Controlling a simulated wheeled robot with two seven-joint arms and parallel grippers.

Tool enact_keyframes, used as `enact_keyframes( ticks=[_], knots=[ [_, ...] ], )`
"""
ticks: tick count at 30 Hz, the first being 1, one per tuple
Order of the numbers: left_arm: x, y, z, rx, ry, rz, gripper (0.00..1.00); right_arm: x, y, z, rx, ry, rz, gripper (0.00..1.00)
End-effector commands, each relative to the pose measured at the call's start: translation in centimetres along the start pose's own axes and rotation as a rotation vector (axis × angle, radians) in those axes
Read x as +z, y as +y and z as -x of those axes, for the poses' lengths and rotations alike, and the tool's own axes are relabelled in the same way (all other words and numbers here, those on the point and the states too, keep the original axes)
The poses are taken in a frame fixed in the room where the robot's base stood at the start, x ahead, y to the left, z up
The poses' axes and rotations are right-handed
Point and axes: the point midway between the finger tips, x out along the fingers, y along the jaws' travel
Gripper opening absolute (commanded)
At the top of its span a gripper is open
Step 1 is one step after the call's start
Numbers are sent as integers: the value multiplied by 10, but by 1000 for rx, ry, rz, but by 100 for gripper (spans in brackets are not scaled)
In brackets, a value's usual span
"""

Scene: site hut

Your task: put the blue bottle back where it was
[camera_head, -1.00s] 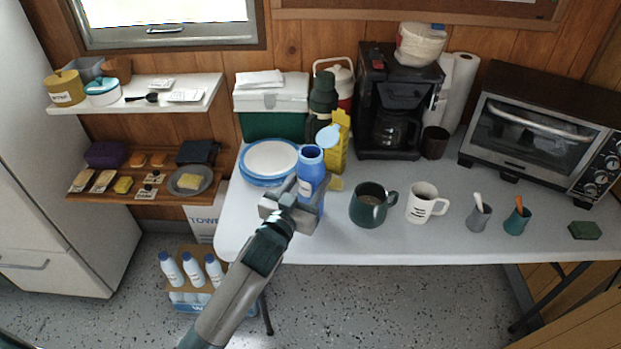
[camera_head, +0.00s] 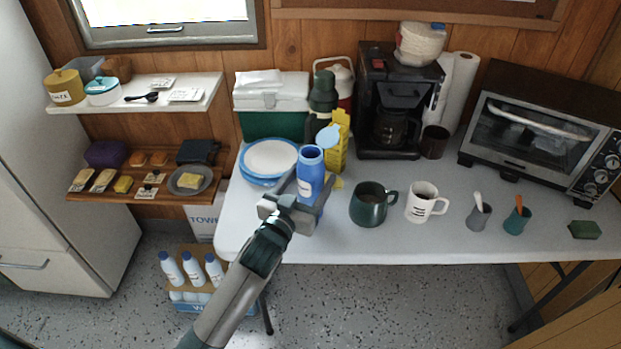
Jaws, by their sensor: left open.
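The blue bottle (camera_head: 311,168) stands upright on the table, near its left front part. A light blue round piece (camera_head: 328,136) shows beside its top; I cannot tell whether it is joined to the bottle. My left gripper (camera_head: 308,182) is open, with one finger to the left of the bottle and one to the right. Its palm is on the near side and hides the lower part of the bottle. I cannot tell whether the fingers touch it. My right gripper is not in view.
Blue-rimmed plates (camera_head: 268,160) stand close left of the bottle, a yellow carton (camera_head: 340,140) and dark green flask (camera_head: 322,92) behind. A green mug (camera_head: 370,205) and white mug (camera_head: 424,203) stand to the right. White bottles (camera_head: 192,268) fill a floor crate.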

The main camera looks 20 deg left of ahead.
Motion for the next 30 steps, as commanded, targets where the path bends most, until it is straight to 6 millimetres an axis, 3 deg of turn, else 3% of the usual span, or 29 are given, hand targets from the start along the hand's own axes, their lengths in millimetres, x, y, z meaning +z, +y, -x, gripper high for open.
enact_keyframes(
  ticks=[18, 24, 30],
  knots=[
    [2, 0, 94, -1, -2, 0, 68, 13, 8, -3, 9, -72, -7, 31],
    [1, 0, 112, -1, -2, 0, 68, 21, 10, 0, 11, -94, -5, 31],
    [0, 0, 116, 0, -1, 0, 68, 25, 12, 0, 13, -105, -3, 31]
  ],
)
